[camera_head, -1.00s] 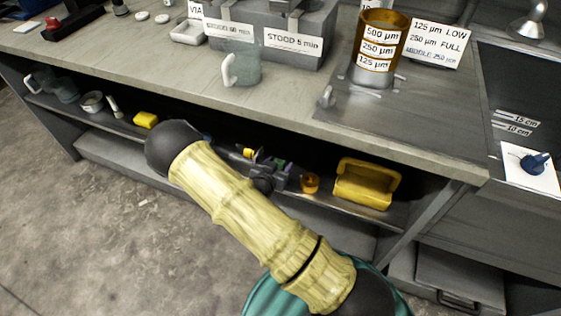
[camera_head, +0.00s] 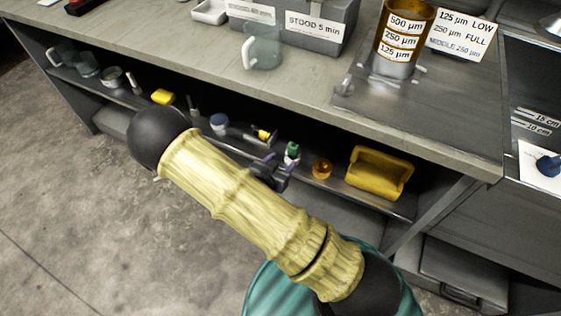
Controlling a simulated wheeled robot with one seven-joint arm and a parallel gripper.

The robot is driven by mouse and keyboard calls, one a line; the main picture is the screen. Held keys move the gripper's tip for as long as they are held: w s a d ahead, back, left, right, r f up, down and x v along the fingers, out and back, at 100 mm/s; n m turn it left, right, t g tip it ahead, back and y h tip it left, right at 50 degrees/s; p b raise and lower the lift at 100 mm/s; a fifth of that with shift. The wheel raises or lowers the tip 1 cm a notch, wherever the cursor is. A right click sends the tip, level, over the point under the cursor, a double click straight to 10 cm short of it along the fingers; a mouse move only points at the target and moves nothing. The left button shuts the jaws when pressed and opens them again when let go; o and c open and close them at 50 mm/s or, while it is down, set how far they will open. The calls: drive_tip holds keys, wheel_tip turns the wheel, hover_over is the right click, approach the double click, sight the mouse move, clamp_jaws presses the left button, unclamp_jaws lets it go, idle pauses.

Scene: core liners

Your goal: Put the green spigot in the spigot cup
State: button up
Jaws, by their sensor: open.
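A small green and white item (camera_head: 292,152), which looks like the green spigot, is on the shelf under the counter. My gripper (camera_head: 274,168), dark with purple parts, is just left of and in front of it, partly hidden behind my arm. It is open, and I see nothing held in it. I cannot tell whether it touches the green item. No cup is labelled as the spigot cup.
A yellow bin (camera_head: 379,173) is on the shelf at right. The counter (camera_head: 190,55) overhangs the shelf. An amber sieve stack (camera_head: 404,35) stands on it. A blue piece (camera_head: 548,165) is at far right.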

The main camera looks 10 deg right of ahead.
drive_tip(key=shift+w, duration=0.1)
drive_tip(key=s+d+r+n+g+y, duration=0.3)
drive_tip(key=s+r, duration=0.3)
drive_tip(key=r, duration=0.3)
drive_tip(key=s+d+r+n+g+y, duration=0.3)
drive_tip(key=s+r+n+g+y, duration=0.1)
drive_tip(key=s+r, duration=0.3)
wheel_tip(320, 180, up, 2)
drive_tip(key=shift+g+y, duration=0.4)
drive_tip(key=shift+g, duration=0.2)
drive_tip(key=shift+w+d+r, duration=0.1)
drive_tip(key=shift+r, duration=0.05)
drive_tip(key=w+p+v, duration=0.2)
drive_tip(key=p+v, duration=1)
drive_tip(key=w+r+p+v, duration=0.1)
drive_tip(key=w+p+v, duration=0.2)
drive_tip(key=p+v, duration=0.9)
drive_tip(key=shift+w+r+p, duration=0.2)
drive_tip(key=shift+r+p, duration=0.15)
drive_tip(key=shift+p, duration=0.35)
